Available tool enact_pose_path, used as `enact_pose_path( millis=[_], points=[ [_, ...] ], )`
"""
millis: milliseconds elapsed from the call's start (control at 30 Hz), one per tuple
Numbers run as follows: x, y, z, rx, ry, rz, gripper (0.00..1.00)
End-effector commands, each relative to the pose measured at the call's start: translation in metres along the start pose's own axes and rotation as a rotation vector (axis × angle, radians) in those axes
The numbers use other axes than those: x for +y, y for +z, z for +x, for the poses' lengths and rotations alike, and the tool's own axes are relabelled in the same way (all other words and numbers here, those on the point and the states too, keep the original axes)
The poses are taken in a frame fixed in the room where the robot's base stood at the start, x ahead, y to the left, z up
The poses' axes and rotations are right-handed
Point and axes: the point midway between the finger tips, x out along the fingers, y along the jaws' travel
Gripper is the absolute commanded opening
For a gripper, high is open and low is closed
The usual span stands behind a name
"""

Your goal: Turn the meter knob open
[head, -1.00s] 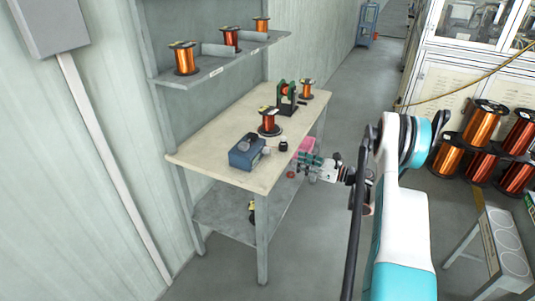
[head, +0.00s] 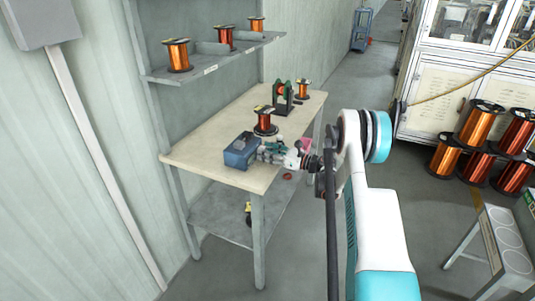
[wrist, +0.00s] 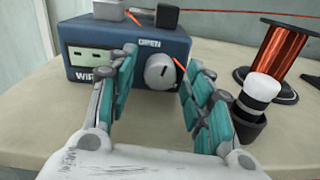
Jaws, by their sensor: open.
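The meter (wrist: 88,40) is a blue box with a small display on its left side and the word "OPEN" above its knob. In the head view it is the blue box (head: 240,150) on the bench's near part. The grey round meter knob (wrist: 161,71) has a dark pointer line and sits on the front face. My gripper (wrist: 158,70) is open, with its teal-padded fingers on either side of the knob. I cannot tell whether the pads touch it. In the head view my gripper (head: 268,152) is beside the meter's right side.
A copper wire spool (wrist: 275,52) stands right of the meter, with a black, white-topped cylinder (wrist: 252,105) close to my right finger. An orange wire crosses above the meter. The bench (head: 195,151) also holds a green-framed winder (head: 283,93) farther back.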

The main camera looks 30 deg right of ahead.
Motion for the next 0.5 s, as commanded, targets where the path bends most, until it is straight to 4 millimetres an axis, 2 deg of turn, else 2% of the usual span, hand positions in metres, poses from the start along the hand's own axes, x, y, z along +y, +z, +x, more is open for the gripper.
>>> enact_pose_path(
  millis=[200, 400, 500],
  points=[
    [0.0001, 0.0002, 0.0001, 0.000, 0.000, 0.000, 0.45],
    [0.0002, 0.0001, 0.0000, 0.000, 0.000, 0.000, 0.03],
    [0.0002, 0.0001, 0.0000, 0.000, 0.000, 0.000, 0.02]
  ],
)
